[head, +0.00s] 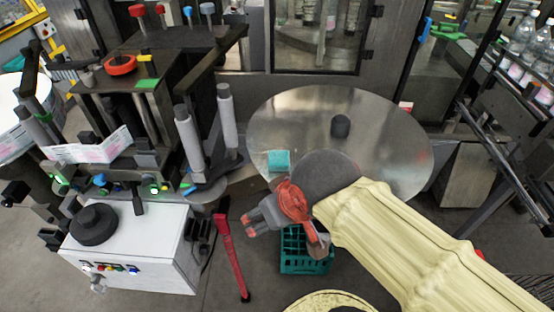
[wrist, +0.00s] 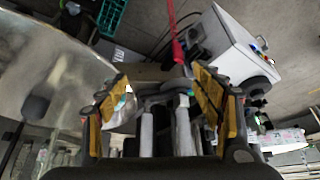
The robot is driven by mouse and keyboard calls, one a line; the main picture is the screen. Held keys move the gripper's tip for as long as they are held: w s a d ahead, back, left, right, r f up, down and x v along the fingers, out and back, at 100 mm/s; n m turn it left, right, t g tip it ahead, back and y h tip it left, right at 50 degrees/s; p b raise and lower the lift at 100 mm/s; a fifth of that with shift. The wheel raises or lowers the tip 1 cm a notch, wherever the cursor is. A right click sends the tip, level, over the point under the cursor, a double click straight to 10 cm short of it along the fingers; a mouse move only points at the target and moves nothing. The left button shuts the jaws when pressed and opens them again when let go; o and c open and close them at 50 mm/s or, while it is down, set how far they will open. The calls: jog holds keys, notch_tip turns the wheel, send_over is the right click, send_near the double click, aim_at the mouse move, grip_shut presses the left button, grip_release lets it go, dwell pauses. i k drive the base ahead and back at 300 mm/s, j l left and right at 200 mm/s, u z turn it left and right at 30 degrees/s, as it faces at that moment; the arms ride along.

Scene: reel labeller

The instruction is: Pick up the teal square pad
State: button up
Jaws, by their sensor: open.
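The teal square pad (head: 278,160) lies on the left part of the round metal table (head: 385,130), near its edge, in the head view. My gripper (head: 249,226) is below and to the left of the pad in that view, apart from it, with its fingers pointing left. In the wrist view my gripper (wrist: 162,95) has its two yellow-padded fingers wide apart, with nothing held between them. I cannot make out the pad clearly in the wrist view; the left finger covers part of the table edge there.
A dark knob (head: 341,126) stands on the table. The labelling machine with grey rollers (head: 227,115) is left of the table.

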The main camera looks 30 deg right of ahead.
aim_at(278, 160)
jog(key=i+j, duration=0.35)
jog(key=i+j+z, duration=0.1)
jog(key=z, duration=1.55)
